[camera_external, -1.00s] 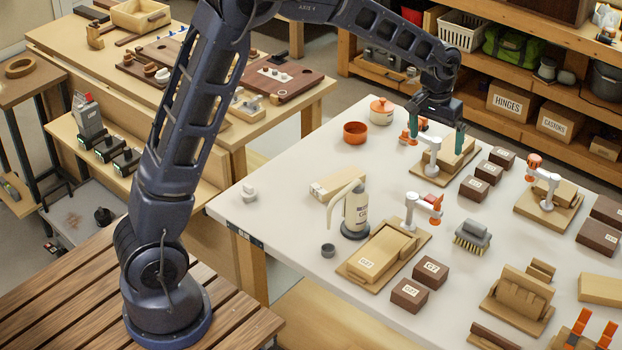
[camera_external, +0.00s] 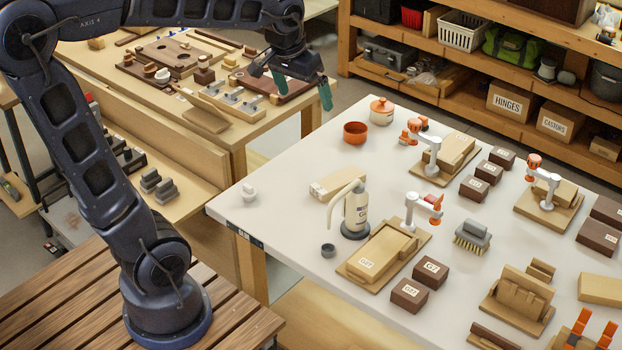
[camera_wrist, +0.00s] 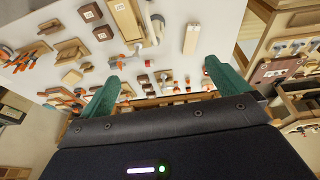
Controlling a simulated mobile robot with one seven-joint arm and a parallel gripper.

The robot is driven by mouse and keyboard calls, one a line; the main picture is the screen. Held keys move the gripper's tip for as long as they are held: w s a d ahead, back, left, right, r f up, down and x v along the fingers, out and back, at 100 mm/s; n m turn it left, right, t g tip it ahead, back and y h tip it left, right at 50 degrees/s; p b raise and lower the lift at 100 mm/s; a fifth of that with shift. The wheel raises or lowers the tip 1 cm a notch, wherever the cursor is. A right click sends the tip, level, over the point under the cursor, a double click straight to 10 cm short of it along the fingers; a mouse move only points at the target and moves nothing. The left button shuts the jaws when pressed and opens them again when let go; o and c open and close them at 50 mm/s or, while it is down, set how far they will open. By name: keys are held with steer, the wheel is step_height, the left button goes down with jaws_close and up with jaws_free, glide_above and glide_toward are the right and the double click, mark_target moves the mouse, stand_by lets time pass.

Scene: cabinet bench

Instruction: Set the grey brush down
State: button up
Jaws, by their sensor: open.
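The grey brush (camera_external: 472,236) rests on the white table (camera_external: 290,206), bristles down, right of the small orange-and-white clamp (camera_external: 421,212). Its grey body is on top and pale bristles show below. My gripper (camera_external: 303,91) is open and empty, raised near the right end of the wooden bench, well away from the brush. In the wrist view my two green fingers (camera_wrist: 165,75) stand wide apart with nothing held between them. I cannot clearly pick out the brush in the wrist view.
The wooden bench (camera_external: 262,125) at the left holds boards and small parts. The table's left front is mostly clear.

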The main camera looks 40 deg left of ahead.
steer(key=s+a+f, duration=0.1)
steer(key=s+a, duration=0.1)
steer(key=s, duration=0.6)
steer(key=s+a+f+t, duration=0.1)
steer(key=s+a, duration=0.2)
steer(key=s, duration=0.5)
steer(key=shift+a+f+y, duration=0.2)
steer(key=shift+a+y, duration=0.1)
steer(key=shift+a, duration=0.05)
